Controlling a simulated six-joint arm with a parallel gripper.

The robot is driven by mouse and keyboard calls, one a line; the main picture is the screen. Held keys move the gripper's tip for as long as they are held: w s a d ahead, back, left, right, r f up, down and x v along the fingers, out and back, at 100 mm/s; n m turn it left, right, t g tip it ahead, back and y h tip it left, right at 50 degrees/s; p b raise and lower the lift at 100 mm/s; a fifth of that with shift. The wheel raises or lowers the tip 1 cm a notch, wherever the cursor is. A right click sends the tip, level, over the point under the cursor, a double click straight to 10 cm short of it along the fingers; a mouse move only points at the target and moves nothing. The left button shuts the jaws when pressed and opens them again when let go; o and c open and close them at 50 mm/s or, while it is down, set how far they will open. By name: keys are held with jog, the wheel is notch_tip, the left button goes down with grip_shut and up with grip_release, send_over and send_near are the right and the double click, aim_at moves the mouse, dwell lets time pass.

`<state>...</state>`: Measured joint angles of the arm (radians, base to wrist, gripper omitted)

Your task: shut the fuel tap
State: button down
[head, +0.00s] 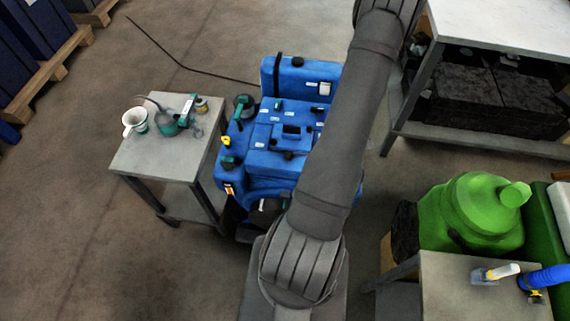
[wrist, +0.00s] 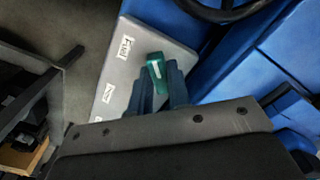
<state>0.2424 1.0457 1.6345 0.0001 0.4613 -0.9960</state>
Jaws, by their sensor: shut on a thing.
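The fuel tap's green handle (wrist: 156,73), with a white mark on it, stands between the two dark blue fingers of my gripper (wrist: 160,88) in the wrist view. The fingers are shut on the handle. The tap is on a light grey plate (wrist: 123,65) with white labels, one reading "Fuel". The lower part of the tap is hidden by the fingers and gripper body. In the head view the blue engine (head: 286,135) is partly covered by my arm, and my gripper and the tap cannot be made out there.
A dark round wheel or ring (wrist: 225,12) and blue engine panels (wrist: 290,40) lie close to my gripper. A green machine (head: 470,215) stands at the right. Open floor lies left.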

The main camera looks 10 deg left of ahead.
jog(key=shift+n, duration=0.6)
jog(key=n, duration=0.3)
jog(key=shift+n, duration=0.9)
jog(key=n, duration=0.3)
jog(key=c, duration=1.4)
grip_release()
